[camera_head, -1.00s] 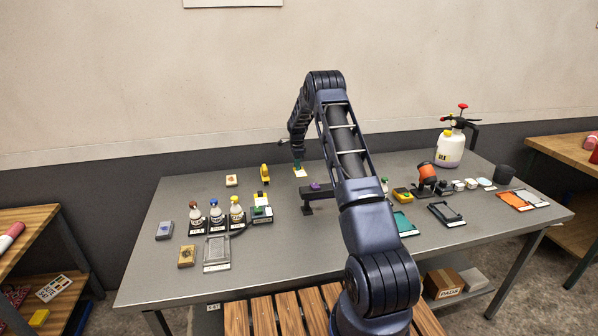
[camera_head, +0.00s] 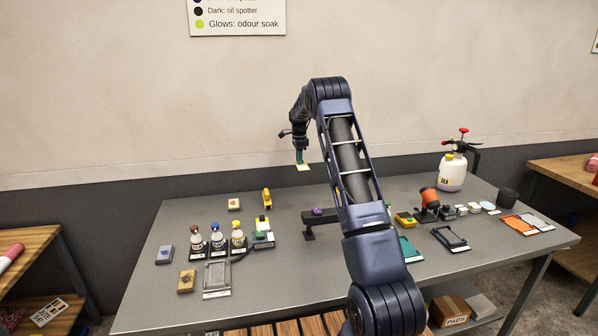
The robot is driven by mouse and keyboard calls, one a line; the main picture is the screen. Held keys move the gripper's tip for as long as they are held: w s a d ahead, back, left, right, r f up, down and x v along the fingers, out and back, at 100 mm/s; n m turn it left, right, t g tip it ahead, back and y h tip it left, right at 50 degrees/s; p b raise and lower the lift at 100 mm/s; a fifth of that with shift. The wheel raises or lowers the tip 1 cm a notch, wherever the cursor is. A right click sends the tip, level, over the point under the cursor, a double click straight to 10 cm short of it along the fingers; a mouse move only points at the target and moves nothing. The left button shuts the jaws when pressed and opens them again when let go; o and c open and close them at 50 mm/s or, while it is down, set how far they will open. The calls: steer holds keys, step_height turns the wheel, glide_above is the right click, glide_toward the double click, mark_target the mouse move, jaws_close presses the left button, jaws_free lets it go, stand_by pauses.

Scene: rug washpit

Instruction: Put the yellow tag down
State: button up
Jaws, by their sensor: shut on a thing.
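My gripper (camera_head: 300,160) is at the upper middle of the view, shut on the yellow tag (camera_head: 303,168). The tag is a small, flat, pale yellow and white piece at the fingertips. It shows against the dark lower wall, above the back edge of the grey table (camera_head: 345,275), and looks clear of the tabletop. The fingers are small here, and their exact hold on the tag is hard to make out. My arm hides part of the table's middle.
Several bottles (camera_head: 217,240) stand in a rack at the table's left. A dark raised stand (camera_head: 309,233) is at the middle. A pump sprayer (camera_head: 452,172) stands at the back right. Bare table lies left of the stand, around the front middle and along the back.

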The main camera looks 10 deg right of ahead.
step_height(320, 180, up, 2)
steer(key=shift+r, duration=0.15)
steer(key=shift+s+r, duration=0.1)
steer(key=shift+r, duration=0.2)
steer(key=shift+s+a+r, duration=0.15)
steer(key=shift+s+r, duration=0.05)
steer(key=shift+s, duration=0.1)
glide_above(299, 214)
step_height(299, 214, down, 20)
steer(key=shift+w+r, duration=0.1)
steer(key=shift+w, duration=0.05)
steer(key=shift+f, duration=0.2)
steer(key=o, duration=0.9)
steer(key=shift+o, duration=0.2)
